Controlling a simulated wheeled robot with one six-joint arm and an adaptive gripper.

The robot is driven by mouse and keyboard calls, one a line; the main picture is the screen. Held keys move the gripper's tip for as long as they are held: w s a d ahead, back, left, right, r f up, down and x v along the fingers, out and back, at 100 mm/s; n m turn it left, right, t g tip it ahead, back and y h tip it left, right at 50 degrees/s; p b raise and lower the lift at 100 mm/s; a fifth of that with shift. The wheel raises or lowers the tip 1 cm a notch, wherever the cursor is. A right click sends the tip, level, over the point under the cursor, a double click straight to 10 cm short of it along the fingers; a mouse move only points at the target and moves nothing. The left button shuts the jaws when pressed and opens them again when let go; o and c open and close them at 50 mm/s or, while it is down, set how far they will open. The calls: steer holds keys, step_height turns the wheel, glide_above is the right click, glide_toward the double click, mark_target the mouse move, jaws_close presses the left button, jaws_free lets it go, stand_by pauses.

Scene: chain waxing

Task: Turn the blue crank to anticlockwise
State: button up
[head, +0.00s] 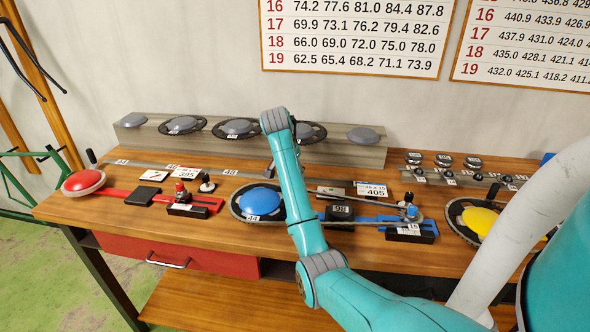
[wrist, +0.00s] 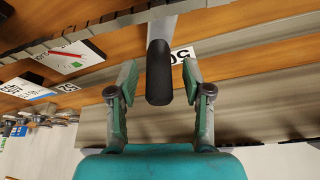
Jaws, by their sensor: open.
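The blue crank (head: 262,203) is a blue dome on a dark toothed ring marked 44, on the wooden bench left of my forearm. A grey rod (head: 270,168) shows beside my arm behind the dome. In the wrist view a black handle (wrist: 159,84) on a grey arm stands between my fingers; it appears to be the blue crank's handle. My gripper (wrist: 158,70) is open, one finger on each side of the handle, with visible gaps. In the head view my arm hides my gripper and the handle.
A red crank (head: 83,181) stands at the bench's left and a yellow one (head: 480,221) at the right. A grey rack (head: 341,148) with several chainrings stands along the wall.

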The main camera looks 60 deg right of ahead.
steer(key=shift+d+f, duration=0.2)
steer(key=shift+f, duration=0.2)
steer(key=shift+c, duration=0.3)
jaws_close()
steer(key=shift+d, duration=0.1)
